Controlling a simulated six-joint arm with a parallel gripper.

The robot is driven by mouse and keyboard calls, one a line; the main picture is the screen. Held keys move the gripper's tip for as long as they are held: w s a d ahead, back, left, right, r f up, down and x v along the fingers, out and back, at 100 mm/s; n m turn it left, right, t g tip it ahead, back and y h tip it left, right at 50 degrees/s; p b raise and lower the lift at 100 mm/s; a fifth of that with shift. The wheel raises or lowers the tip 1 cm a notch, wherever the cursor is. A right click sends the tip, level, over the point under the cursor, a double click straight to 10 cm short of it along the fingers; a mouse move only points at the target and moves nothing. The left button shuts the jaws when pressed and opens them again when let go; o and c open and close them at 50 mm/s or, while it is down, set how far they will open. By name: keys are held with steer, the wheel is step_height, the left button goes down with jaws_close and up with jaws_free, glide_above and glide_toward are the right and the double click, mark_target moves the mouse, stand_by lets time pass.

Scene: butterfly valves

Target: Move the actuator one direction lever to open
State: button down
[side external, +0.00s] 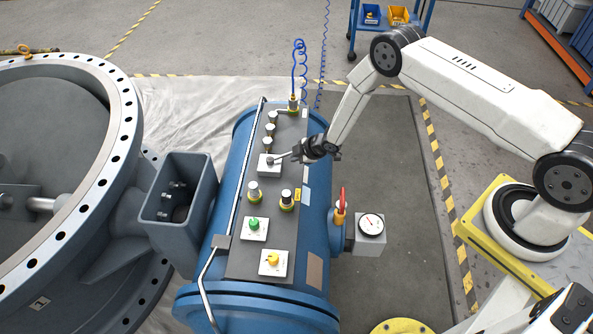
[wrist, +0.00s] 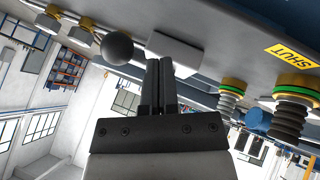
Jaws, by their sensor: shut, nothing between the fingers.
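The direction lever (side external: 284,156) rises from a white plate (side external: 268,165) on the grey panel on top of the blue tank and leans right, towards my gripper. In the wrist view its dark ball knob (wrist: 117,47) shows just left of my fingertips, and a pale plate (wrist: 175,50) lies behind them. My gripper (side external: 299,151) is at the lever's outer end; in the wrist view its two fingers (wrist: 158,64) are together with nothing between them. I cannot tell whether they touch the knob. A yellow SHUT label (wrist: 292,52) shows at the right of the wrist view.
A green knob (side external: 254,224) and a yellow knob (side external: 272,259) sit nearer on the panel (side external: 236,258). Several fittings line it. A red-handled valve (side external: 342,198) and a gauge (side external: 371,224) stand at the tank's right. A large flanged valve (side external: 127,105) fills the left.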

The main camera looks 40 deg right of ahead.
steer(key=shift+w+d+r, duration=0.15)
steer(key=shift+w+d, duration=0.4)
steer(key=shift+w, duration=0.3)
steer(key=shift+d, duration=0.1)
steer(key=shift+s, duration=0.2)
steer(key=shift+s+a+f, duration=0.2)
steer(key=shift+s, duration=0.25)
steer(key=s, duration=0.2)
steer(key=s+a, duration=0.1)
steer(key=shift+f, duration=0.3)
steer(key=v, duration=1)
steer(key=shift+d, duration=0.3)
steer(key=shift+w+r, duration=0.1)
steer(key=shift+w, duration=0.05)
